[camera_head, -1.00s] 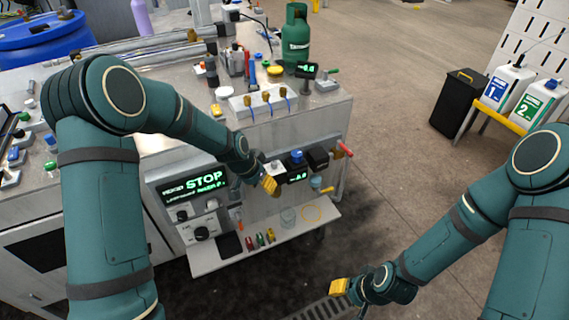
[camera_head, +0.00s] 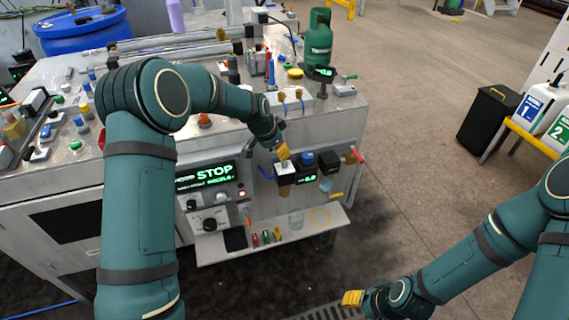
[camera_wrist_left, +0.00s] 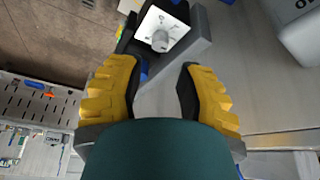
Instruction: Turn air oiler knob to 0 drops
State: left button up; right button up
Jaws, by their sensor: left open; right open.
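The air oiler knob (camera_wrist_left: 160,40) is a small grey knob on a white square plate with marks. In the left wrist view it sits just beyond my left fingertips, roughly centred between them. My left gripper (camera_wrist_left: 158,76) is open and empty, its yellow-and-black fingers apart. In the head view my left gripper (camera_head: 283,151) is at the top of the white plate (camera_head: 286,168) on the air unit and partly covers it, so the knob setting cannot be read. My right gripper (camera_head: 352,299) is low over the floor, away from the machine; its finger gap is hard to see.
Beside the white plate are a blue-knobbed unit (camera_head: 307,160) and a dark block (camera_head: 327,164). The STOP display (camera_head: 207,176) is to the left. A shelf (camera_head: 273,243) with small coloured items is below. A green gas bottle (camera_head: 318,37) stands on the tabletop.

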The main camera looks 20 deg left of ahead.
aim_at(284, 164)
pick_arm(q)
jog(key=b+x, duration=0.1)
jog(key=x, duration=0.6)
jog(key=shift+w, duration=0.1)
grip_shut()
